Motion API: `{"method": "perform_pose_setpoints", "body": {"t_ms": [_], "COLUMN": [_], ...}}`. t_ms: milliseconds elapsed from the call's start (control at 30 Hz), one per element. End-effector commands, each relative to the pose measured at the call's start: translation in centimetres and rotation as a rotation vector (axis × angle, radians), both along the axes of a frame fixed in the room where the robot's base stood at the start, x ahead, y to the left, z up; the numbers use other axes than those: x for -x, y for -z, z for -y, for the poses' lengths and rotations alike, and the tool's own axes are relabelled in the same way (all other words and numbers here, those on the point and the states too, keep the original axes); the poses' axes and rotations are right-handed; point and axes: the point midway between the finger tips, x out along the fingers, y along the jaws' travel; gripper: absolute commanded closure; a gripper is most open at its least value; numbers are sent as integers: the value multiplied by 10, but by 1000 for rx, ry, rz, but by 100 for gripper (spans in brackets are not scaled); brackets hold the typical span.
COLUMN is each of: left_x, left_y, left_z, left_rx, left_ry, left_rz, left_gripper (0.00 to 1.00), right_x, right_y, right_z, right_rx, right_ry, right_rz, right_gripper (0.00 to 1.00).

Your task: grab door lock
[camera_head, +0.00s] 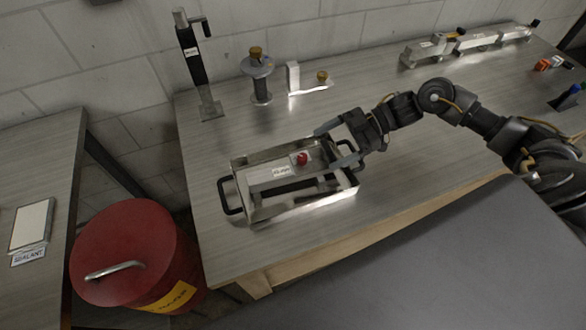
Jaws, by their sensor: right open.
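The label is too small to read, so I cannot tell whether this unit is the door lock. My right gripper (338,145) is open at the frame's right end, its fingers spread near the right end handle. I cannot tell whether they touch it. The left end handle (229,197) is free. My left gripper is out of view.
Behind the frame stand a black upright post device (192,65), a flanged metal part (259,75) and a small bracket (294,78). Metal latch-like parts (465,42) lie at the back right.

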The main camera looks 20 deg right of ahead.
Motion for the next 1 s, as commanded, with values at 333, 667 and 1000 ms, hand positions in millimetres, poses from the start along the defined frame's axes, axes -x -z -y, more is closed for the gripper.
{"method": "perform_pose_setpoints", "body": {"t_ms": [333, 667, 1000], "left_x": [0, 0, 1], "left_y": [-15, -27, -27], "left_z": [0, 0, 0], "left_rx": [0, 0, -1], "left_ry": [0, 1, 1], "left_rz": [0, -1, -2], "left_gripper": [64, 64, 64], "right_x": [-3, -7, -7], "right_y": [5, 23, 24], "right_z": [-21, -52, -51], "right_rx": [-2, 0, 0], "right_ry": [-2, -2, -2], "right_rz": [-2, 0, 0], "right_gripper": [9, 9, 27]}}
